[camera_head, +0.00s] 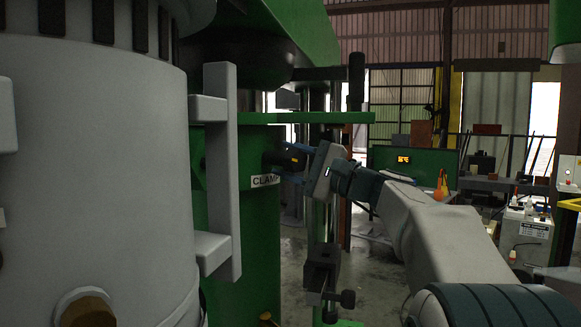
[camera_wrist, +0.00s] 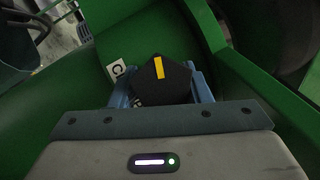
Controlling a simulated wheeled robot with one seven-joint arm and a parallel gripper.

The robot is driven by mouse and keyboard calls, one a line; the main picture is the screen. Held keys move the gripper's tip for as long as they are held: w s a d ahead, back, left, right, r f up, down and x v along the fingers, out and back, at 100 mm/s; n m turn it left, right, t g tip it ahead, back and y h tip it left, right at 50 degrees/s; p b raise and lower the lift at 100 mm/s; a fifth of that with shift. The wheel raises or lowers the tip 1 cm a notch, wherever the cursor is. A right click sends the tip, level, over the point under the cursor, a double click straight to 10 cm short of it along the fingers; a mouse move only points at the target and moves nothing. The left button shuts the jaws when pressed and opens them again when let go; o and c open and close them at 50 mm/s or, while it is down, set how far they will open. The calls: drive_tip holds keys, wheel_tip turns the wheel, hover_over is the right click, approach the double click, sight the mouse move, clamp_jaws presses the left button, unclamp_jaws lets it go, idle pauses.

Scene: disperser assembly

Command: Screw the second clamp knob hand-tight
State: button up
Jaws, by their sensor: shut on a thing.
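The clamp knob is black with a yellow stripe on its face. In the wrist view the knob (camera_wrist: 160,82) sits between the two blue fingers of my gripper (camera_wrist: 161,90), which is shut on it. In the head view the dark knob (camera_head: 284,160) stands out from the green machine body (camera_head: 240,215), beside a white "CLAMP" label (camera_head: 265,180). My gripper (camera_head: 290,163) reaches it from the right. Part of the label (camera_wrist: 117,71) also shows in the wrist view, left of the knob. The knob's thread is hidden.
A large grey vessel (camera_head: 95,170) with an upright grey handle (camera_head: 222,170) fills the left. A green plate (camera_head: 320,118) juts out above my gripper. A black clamp fitting (camera_head: 322,270) stands below it. A workbench (camera_head: 490,182) and white box (camera_head: 525,235) stand farther right.

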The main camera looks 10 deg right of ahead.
drive_tip(key=shift+r+m+t, duration=0.1)
drive_tip(key=shift+m+t, duration=0.2)
drive_tip(key=shift+m, duration=0.5)
drive_tip(key=shift+r, duration=0.1)
drive_tip(key=o, duration=0.9)
drive_tip(key=shift+d, duration=0.1)
drive_tip(key=shift+o, duration=0.2)
drive_tip(key=shift+f, duration=0.2)
drive_tip(key=b+v, duration=0.3)
drive_tip(key=v, duration=1)
drive_tip(key=shift+s+d, duration=0.15)
drive_tip(key=shift+s, duration=0.15)
drive_tip(key=shift+f, duration=0.1)
